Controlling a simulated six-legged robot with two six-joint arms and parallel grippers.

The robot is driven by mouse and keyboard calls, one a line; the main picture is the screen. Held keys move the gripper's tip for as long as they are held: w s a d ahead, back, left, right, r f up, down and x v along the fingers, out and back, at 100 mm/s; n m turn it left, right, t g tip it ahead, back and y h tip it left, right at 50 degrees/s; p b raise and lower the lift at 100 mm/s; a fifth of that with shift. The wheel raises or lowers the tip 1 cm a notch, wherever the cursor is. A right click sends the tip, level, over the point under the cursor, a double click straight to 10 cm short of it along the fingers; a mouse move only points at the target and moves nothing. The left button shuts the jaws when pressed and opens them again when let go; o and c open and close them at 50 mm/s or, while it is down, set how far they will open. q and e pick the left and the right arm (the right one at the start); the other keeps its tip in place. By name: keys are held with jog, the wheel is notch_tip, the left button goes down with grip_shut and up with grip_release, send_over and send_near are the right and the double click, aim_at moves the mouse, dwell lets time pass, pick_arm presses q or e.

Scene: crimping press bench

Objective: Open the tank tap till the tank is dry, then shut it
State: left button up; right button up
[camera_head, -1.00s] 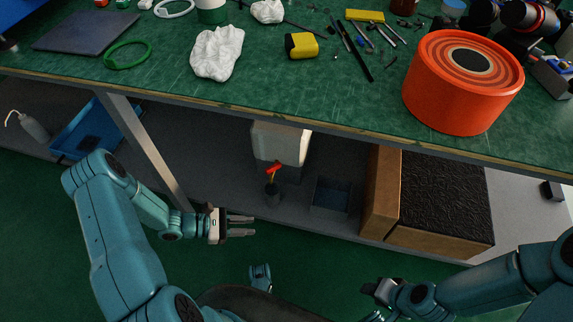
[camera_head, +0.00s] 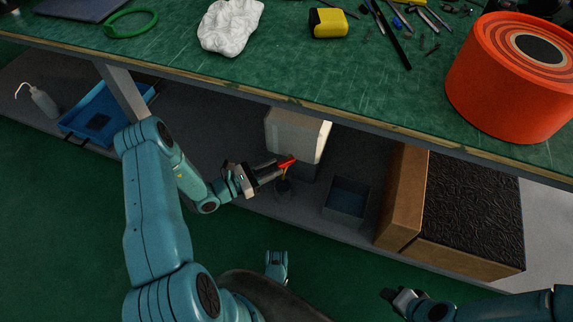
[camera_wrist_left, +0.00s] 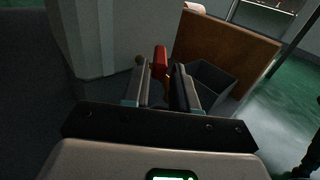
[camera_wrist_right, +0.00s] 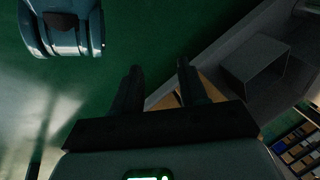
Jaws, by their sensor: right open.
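The pale tank (camera_head: 292,135) stands on the shelf under the bench; its side also fills the upper left of the left wrist view (camera_wrist_left: 100,35). The tap's red handle (camera_head: 287,162) sticks out at the tank's front. My left gripper (camera_head: 274,168) is at the handle, fingers apart. In the left wrist view the handle (camera_wrist_left: 160,60) shows between and just beyond the fingertips (camera_wrist_left: 164,75); I cannot tell whether they touch it. A dark cup-like drain (camera_head: 283,188) sits below the tap. My right gripper (camera_wrist_right: 158,68) is open and empty, away from the tank. The water level cannot be seen.
A grey open bin (camera_head: 347,197) stands right of the tap, beside a brown box (camera_head: 400,200). The bench edge (camera_head: 300,108) overhangs the tank. An orange drum (camera_head: 500,85) stands on the bench.

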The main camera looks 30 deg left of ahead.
pick_arm(q)
jog(key=b+x, duration=0.1)
jog(key=x, duration=0.4)
grip_shut()
jog(key=shift+d+r+n+t+y+p, duration=0.15)
jog(key=shift+n+t+y+p, duration=0.2)
jog(key=shift+y+p, duration=0.2)
jog(key=n+t+y+p, duration=0.1)
jog(key=n+y+p, duration=0.1)
jog(key=y+p, duration=0.1)
jog(key=shift+n+y, duration=0.35)
jog(key=shift+y, duration=0.1)
jog(key=shift+n+t+y+p, duration=0.25)
jog(key=shift+n+y+p, duration=0.85)
jog(key=shift+y, duration=0.6)
jog(key=shift+n+y, duration=0.3)
jog(key=shift+y, duration=0.2)
pick_arm(e)
jog(key=s+r+g, duration=0.1)
jog(key=s+r, duration=0.2)
jog(key=r, duration=0.2)
jog(key=shift+s+a, duration=0.35)
jog(key=shift+s, duration=0.05)
jog(key=shift+r, duration=0.1)
pick_arm(q)
grip_release()
